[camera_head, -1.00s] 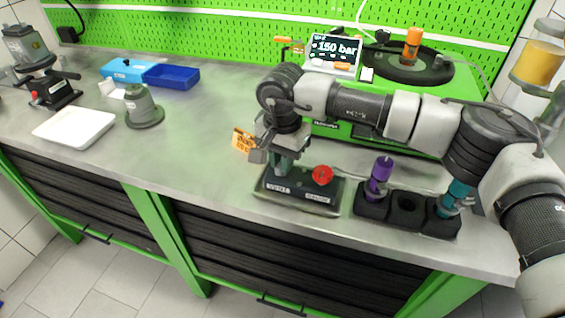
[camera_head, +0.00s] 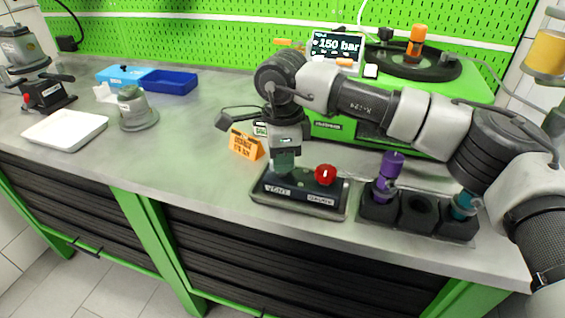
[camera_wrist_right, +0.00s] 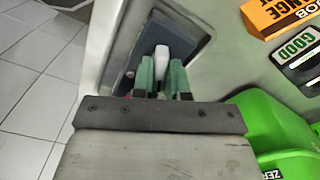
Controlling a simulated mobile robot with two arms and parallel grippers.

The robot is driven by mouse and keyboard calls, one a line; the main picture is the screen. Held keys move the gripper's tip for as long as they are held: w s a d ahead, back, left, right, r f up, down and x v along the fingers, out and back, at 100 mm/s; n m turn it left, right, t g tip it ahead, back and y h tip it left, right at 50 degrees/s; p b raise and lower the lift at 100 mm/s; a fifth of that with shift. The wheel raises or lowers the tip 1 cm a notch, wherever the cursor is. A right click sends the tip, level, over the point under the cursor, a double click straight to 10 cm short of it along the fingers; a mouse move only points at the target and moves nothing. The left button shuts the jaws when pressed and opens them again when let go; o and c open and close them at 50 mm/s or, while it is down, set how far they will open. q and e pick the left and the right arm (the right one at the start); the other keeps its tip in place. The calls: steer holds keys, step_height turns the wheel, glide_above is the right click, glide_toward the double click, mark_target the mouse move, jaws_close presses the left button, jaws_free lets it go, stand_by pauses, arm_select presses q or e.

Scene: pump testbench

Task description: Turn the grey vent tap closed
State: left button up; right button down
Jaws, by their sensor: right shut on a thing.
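The grey vent tap stands on the left part of a dark valve block (camera_head: 327,200) with labels "VENT" and "GAUGE" on its front. My right gripper (camera_head: 283,168) comes down onto the tap from above and hides it in the head view. In the wrist view, the green fingers of my right gripper (camera_wrist_right: 160,82) are shut on the pale grey tap handle (camera_wrist_right: 162,56), whose tip shows between them. A red knob (camera_head: 325,174) sits on the block's right part. My left gripper is not in view.
An orange sign (camera_head: 244,144) stands just behind and left of the block. A black holder (camera_head: 418,213) with a purple part (camera_head: 390,170) and a teal part is to the right. The green test bench shows "150 bar" on its screen (camera_head: 335,46).

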steer(key=m+b, duration=0.1)
steer(key=m, duration=0.2)
steer(key=shift+m, duration=0.4)
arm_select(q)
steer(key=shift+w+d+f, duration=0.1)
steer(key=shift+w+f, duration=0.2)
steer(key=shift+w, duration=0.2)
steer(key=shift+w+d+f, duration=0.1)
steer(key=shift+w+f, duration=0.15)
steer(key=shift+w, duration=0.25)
arm_select(e)
steer(key=shift+r+m, duration=0.1)
steer(key=shift+m, duration=0.6)
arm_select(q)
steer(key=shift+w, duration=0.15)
arm_select(e)
steer(key=c, duration=1.1)
jaws_free()
steer(key=shift+c, duration=0.2)
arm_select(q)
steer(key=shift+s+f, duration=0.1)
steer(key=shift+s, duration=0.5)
arm_select(e)
step_height(320, 180, up, 11)
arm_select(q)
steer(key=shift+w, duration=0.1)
